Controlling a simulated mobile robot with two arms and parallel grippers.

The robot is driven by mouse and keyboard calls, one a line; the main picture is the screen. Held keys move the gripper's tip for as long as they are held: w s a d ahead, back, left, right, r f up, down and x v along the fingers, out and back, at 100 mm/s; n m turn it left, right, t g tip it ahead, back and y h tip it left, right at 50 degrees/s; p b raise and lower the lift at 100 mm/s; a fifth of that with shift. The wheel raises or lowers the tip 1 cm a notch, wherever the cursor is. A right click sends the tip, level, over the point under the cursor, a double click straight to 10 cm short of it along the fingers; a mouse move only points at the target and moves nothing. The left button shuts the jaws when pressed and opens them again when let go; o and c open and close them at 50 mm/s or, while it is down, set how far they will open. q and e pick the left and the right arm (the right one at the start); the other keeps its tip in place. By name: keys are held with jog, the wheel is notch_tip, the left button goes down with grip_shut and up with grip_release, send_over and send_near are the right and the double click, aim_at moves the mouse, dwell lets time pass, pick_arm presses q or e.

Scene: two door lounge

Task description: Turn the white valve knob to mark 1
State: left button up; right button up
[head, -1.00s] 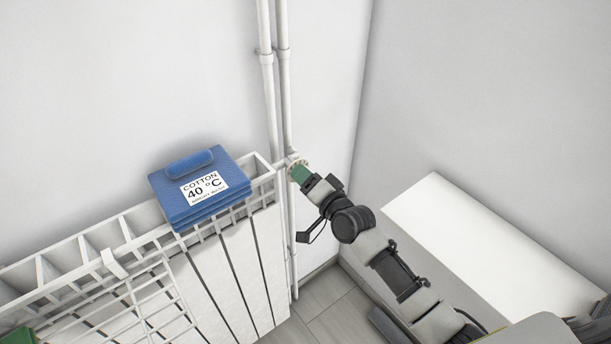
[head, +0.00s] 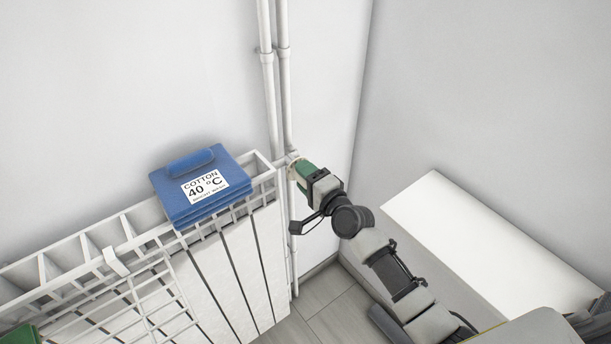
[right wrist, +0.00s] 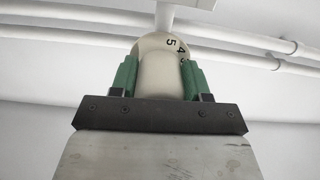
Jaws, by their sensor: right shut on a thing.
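The white valve knob (right wrist: 160,68) sits between the two green fingers of my right gripper (right wrist: 158,80) in the right wrist view. The fingers are shut on it, one on each side. Black marks 5 and 4 show on its face, and part of another digit shows by the right finger. Mark 1 is not in sight. In the head view my right gripper (head: 303,170) is at the radiator's right end, by the pipes, and mostly hides the knob. My left gripper is not in view.
The white radiator (head: 237,262) runs along the wall, with a folded blue cloth (head: 176,206) labelled "COTTON 40 °C" on top. Two white pipes (head: 284,90) rise behind the knob. A white box-like unit (head: 480,235) stands at the right.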

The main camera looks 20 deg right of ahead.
jog(key=o, duration=0.9)
jog(key=shift+b+v, duration=0.5)
jog(key=shift+v, duration=4.9)
